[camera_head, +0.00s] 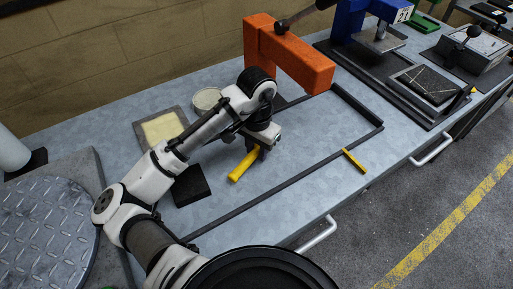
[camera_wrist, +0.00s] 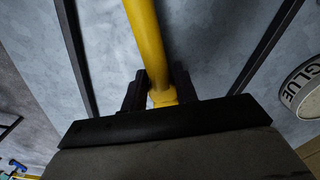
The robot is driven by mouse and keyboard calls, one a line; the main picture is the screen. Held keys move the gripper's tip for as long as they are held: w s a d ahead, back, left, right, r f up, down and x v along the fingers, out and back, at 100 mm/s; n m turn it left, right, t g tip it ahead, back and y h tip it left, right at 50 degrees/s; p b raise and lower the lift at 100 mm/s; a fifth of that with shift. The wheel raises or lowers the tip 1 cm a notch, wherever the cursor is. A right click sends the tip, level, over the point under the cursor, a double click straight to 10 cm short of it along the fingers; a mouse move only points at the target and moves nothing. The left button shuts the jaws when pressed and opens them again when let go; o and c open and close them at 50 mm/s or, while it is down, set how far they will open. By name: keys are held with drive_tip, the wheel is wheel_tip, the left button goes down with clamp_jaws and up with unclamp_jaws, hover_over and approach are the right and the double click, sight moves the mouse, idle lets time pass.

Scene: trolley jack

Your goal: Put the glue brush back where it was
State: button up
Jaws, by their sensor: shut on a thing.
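My gripper (camera_head: 262,148) is over the middle of the bench, shut on a yellow handle that I take for the glue brush (camera_head: 243,165). The handle slants down to the left, low over the bench; I cannot tell whether it touches it. In the wrist view the brush (camera_wrist: 146,38) runs from the top edge to between the two dark fingers (camera_wrist: 160,92). Its bristles are not visible. A round tin (camera_head: 207,100) stands behind my arm, and in the wrist view the tin (camera_wrist: 302,90) at the right reads "GLUE".
A black block (camera_head: 190,187) and a tray with a cream pad (camera_head: 163,127) lie left of my gripper. An orange frame (camera_head: 290,55) stands behind. A dark rail (camera_head: 275,187) borders the work area. Another yellow piece (camera_head: 354,160) lies near the front edge.

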sight(257, 149)
drive_tip(key=shift+f, duration=0.2)
drive_tip(key=o, duration=0.9)
wheel_tip(257, 149, up, 12)
drive_tip(key=shift+r, duration=0.2)
